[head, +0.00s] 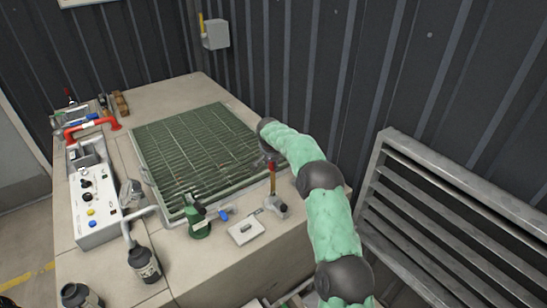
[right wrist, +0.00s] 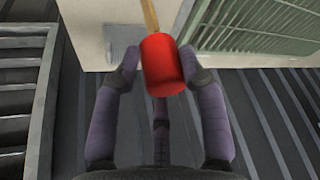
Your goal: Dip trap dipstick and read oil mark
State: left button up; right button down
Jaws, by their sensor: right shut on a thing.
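The dipstick has a red handle (right wrist: 162,65) and a thin tan stick (right wrist: 149,15). My right gripper (right wrist: 159,72) has its fingers closed around the red handle, which shows between them in the right wrist view. In the head view my right gripper (head: 268,157) is over the bench's right edge, with the dipstick (head: 272,180) hanging upright below it. The stick's lower end lines up with a small grey trap fitting (head: 277,207); I cannot tell how deep it sits. No oil mark is readable. My left gripper is not in view.
A green grating (head: 195,148) covers the bench middle. A green valve (head: 199,222) with a blue lever and a pale plate (head: 246,229) are left of the trap. A control box (head: 95,205) stands at left. A slatted metal rack (head: 440,210) stands right of my right arm.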

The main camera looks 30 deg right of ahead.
aim_at(272, 173)
jog(key=f+b, duration=0.1)
jog(key=f, duration=0.1)
jog(key=f+b, duration=0.1)
jog(key=f, duration=0.2)
jog(key=f+b, duration=0.1)
jog(key=f, duration=0.1)
jog(key=shift+w+d+f, duration=0.1)
jog(key=shift+w+f, duration=0.05)
jog(key=shift+w, duration=0.2)
jog(key=c, duration=1)
grip_release()
jog(key=shift+o, duration=0.9)
jog(key=shift+w+f, duration=0.25)
jog(key=shift+f, duration=0.05)
jog(key=shift+s, duration=0.15)
jog(key=shift+f, duration=0.1)
jog(key=v, duration=1.2)
